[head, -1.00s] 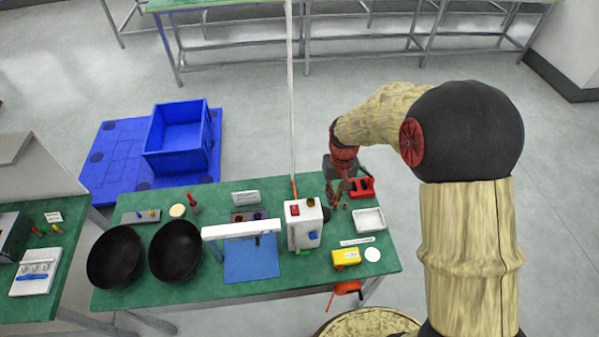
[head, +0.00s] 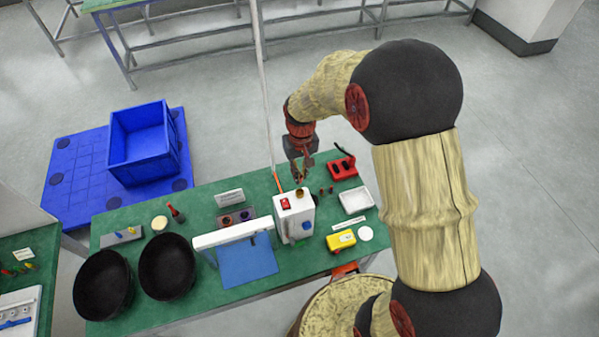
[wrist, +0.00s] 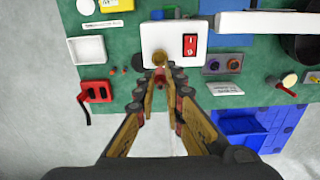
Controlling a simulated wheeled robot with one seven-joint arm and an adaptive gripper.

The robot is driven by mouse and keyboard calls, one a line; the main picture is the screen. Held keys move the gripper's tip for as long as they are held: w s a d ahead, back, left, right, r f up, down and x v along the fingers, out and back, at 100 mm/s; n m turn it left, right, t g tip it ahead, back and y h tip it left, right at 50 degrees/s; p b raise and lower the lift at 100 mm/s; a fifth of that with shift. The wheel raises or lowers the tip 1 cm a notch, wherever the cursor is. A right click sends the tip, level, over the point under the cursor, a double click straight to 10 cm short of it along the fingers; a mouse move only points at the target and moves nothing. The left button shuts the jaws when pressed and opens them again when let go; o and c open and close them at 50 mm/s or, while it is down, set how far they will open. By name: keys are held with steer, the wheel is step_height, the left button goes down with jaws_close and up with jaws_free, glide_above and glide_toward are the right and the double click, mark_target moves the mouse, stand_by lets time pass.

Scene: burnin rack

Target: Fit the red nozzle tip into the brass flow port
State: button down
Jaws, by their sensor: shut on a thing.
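The brass flow port (head: 301,192) is a round brass fitting on top of a white box (head: 293,220). In the wrist view the port (wrist: 159,58) shows near the box edge, just ahead of my fingertips. My gripper (head: 300,175) is behind the box in the head view, close to the port. In the wrist view its fingers (wrist: 162,78) are shut on a small red piece, the red nozzle tip (wrist: 162,83), mostly hidden between them. The tip looks apart from the port, but their exact gap and heights cannot be told.
The white box carries a red switch (wrist: 190,44) and a blue knob (head: 307,226). A red holder (head: 342,168), a white tray (head: 355,200) and a yellow box (head: 341,240) stand to the right. A thin pole (head: 262,90) rises behind the box.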

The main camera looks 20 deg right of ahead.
steer(key=shift+f+b, duration=1.7)
steer(key=shift+f, duration=1.05)
steer(key=shift+f+b, duration=0.9)
steer(key=shift+f, duration=0.4)
steer(key=c, duration=1.8)
jaws_free()
step_height(320, 180, up, 12)
